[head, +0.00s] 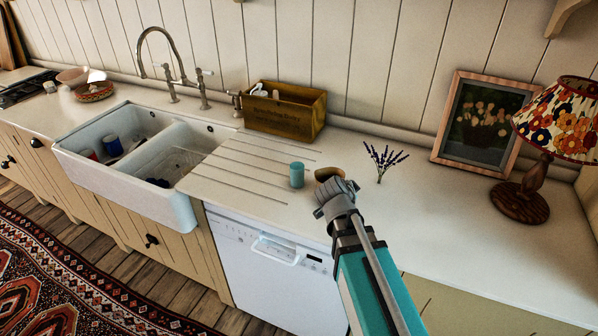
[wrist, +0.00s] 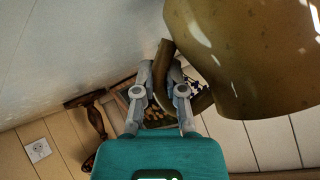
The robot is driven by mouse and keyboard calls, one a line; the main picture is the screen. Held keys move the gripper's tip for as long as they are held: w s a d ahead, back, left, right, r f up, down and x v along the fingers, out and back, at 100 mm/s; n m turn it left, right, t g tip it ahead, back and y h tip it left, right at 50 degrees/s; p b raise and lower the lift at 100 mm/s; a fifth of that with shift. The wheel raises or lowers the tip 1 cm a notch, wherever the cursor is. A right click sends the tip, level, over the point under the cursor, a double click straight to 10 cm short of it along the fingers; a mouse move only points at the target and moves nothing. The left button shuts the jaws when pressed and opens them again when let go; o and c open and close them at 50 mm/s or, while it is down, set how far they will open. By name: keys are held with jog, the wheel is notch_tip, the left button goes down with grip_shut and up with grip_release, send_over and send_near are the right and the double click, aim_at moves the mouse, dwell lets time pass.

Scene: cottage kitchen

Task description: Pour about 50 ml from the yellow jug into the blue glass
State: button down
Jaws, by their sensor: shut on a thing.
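The blue glass (head: 297,174) stands upright on the counter in the head view, at the right end of the drainer grooves. The yellow jug (head: 328,173) shows as a small mustard-brown part just right of the glass, mostly hidden behind my gripper (head: 338,196). In the wrist view the jug's large rounded body (wrist: 250,50) fills the upper right. There my gripper (wrist: 163,88) is shut on the jug's handle, with a finger on each side. The glass is not seen in the wrist view. I cannot tell what is inside the jug or glass.
A wooden box (head: 285,112) stands against the wall behind the glass. Lavender sprigs (head: 383,160), a framed picture (head: 484,120) and a lamp (head: 540,165) are to the right. The white sink (head: 130,165) is left, holding several items.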

jog(key=shift+s+d+f+m+t+y+b, duration=0.3)
jog(key=shift+d+f+m+y+b, duration=0.15)
jog(key=shift+f+b, duration=0.3)
